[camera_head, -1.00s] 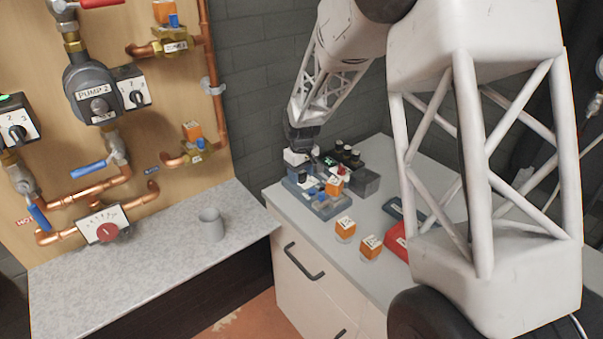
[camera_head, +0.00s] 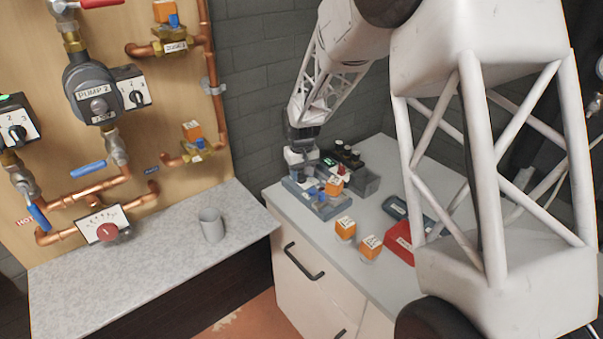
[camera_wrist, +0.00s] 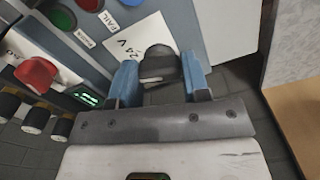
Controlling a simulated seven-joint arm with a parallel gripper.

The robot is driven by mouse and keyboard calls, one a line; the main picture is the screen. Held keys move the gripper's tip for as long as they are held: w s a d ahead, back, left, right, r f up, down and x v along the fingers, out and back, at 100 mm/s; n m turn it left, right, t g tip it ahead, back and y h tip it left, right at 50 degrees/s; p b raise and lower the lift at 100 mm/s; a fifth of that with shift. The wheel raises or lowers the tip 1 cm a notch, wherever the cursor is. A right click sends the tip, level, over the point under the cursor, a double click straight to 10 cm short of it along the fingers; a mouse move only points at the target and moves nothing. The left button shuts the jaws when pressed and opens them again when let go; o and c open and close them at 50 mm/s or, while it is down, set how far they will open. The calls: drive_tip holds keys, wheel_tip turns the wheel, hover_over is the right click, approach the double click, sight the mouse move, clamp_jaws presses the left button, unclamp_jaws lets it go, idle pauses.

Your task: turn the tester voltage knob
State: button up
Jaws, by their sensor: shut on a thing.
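The tester (camera_head: 318,199) is a blue-grey unit on the cabinet top in the head view. Its face fills the upper left of the wrist view (camera_wrist: 182,22). The dark voltage knob (camera_wrist: 157,66) is beside a white "24 V" label (camera_wrist: 130,42) in the wrist view. My gripper (camera_wrist: 160,80) has its two blue fingers on either side of this knob and is shut on it. In the head view my gripper (camera_head: 302,168) is over the tester's left end, and the knob is hidden there.
Orange-topped parts (camera_head: 345,227) and a red case (camera_head: 399,243) lie on the cabinet top (camera_head: 290,205). A grey cup (camera_head: 211,225) stands on the left counter.

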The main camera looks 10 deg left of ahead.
sight(302, 173)
drive_tip(key=m, duration=0.5)
drive_tip(key=shift+m, duration=0.4)
drive_tip(key=o, duration=0.9)
drive_tip(key=shift+r, duration=0.1)
drive_tip(key=shift+r, duration=3.8)
